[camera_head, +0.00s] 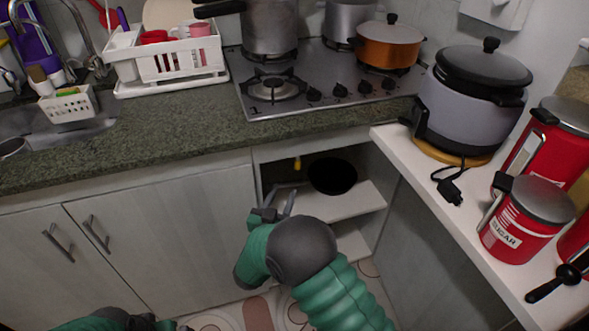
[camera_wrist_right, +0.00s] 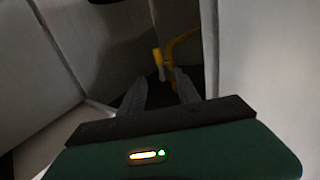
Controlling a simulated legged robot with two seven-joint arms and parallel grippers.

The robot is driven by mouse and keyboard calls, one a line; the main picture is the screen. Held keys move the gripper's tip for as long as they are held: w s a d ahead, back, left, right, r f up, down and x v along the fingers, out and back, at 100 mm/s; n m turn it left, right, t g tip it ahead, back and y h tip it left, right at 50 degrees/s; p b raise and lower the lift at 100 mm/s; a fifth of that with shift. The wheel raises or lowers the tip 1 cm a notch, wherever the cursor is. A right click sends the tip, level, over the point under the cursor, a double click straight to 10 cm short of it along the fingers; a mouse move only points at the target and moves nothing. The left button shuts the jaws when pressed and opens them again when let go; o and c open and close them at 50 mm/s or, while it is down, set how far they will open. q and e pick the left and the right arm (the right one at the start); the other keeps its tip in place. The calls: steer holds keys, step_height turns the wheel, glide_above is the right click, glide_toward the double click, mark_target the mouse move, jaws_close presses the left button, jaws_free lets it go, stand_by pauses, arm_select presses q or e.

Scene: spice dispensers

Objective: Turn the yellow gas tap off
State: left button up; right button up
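The yellow gas tap (camera_head: 297,163) shows as a small yellow piece inside the open cabinet under the stove, near its upper left. In the right wrist view the tap (camera_wrist_right: 157,58) has a yellow handle, and a yellow pipe (camera_wrist_right: 182,42) curves off to its right. My right gripper (camera_head: 278,203) is at the cabinet opening, below and left of the tap. Its two fingers (camera_wrist_right: 160,85) are apart with nothing between them, and point at the tap without visibly touching it. My left arm shows at the bottom left edge; its fingers are not clear.
The cabinet holds a shelf (camera_head: 325,207) with a dark round bowl or pan (camera_head: 332,175) to the right of the tap. The countertop (camera_head: 180,140) and stove (camera_head: 310,95) are above. Closed cabinet doors (camera_head: 165,235) stand at left, and a white side counter (camera_head: 440,190) at right.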

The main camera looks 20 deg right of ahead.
mark_target(296, 164)
steer(key=b+x, duration=0.3)
steer(key=x, duration=0.8)
steer(key=shift+w+d+f, duration=0.15)
steer(key=shift+w+d, duration=0.3)
steer(key=shift+w, duration=0.15)
steer(key=shift+r, duration=0.2)
jaws_close()
